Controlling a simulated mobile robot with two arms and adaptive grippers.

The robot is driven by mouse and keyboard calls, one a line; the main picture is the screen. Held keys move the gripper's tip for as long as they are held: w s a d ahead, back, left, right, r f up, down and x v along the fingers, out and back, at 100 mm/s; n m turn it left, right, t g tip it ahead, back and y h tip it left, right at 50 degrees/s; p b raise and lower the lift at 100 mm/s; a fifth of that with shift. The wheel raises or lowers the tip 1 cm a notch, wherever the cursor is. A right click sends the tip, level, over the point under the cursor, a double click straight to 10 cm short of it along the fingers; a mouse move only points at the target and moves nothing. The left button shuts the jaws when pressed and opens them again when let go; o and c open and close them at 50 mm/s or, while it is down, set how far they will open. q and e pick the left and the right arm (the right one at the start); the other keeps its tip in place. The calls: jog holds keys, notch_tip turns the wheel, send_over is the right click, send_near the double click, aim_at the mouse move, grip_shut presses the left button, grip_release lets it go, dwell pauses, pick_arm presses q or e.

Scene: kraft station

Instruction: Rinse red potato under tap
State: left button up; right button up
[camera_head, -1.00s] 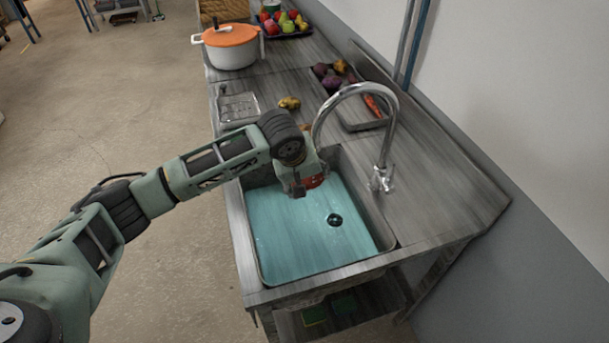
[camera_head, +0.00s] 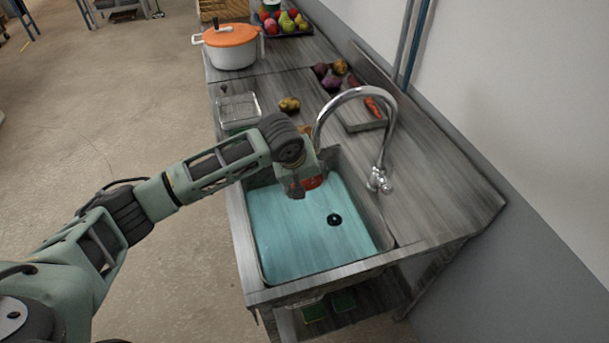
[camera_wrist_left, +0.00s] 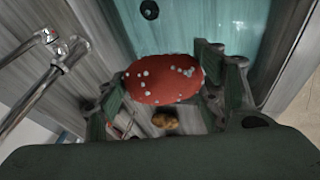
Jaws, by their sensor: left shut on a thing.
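My left gripper (camera_head: 304,188) is shut on the red potato (camera_head: 312,182) and holds it over the back part of the sink basin (camera_head: 290,250). In the left wrist view the red potato (camera_wrist_left: 163,79), with pale spots, sits between the two fingers of the left gripper (camera_wrist_left: 165,85). The chrome tap (camera_head: 352,92) arches over the back right of the basin, its spout end partly hidden by my gripper. The tap also shows at the left of the left wrist view (camera_wrist_left: 38,85). I cannot tell whether water runs. My right gripper is out of view.
A yellow potato (camera_head: 289,104) lies on the counter behind the sink, beside a clear tray (camera_head: 238,107). A tray (camera_head: 362,121) with vegetables stands at the right near the wall. A white pot with orange lid (camera_head: 231,46) stands farther back.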

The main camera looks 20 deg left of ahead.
pick_arm(q)
jog(key=shift+s+d, duration=0.1)
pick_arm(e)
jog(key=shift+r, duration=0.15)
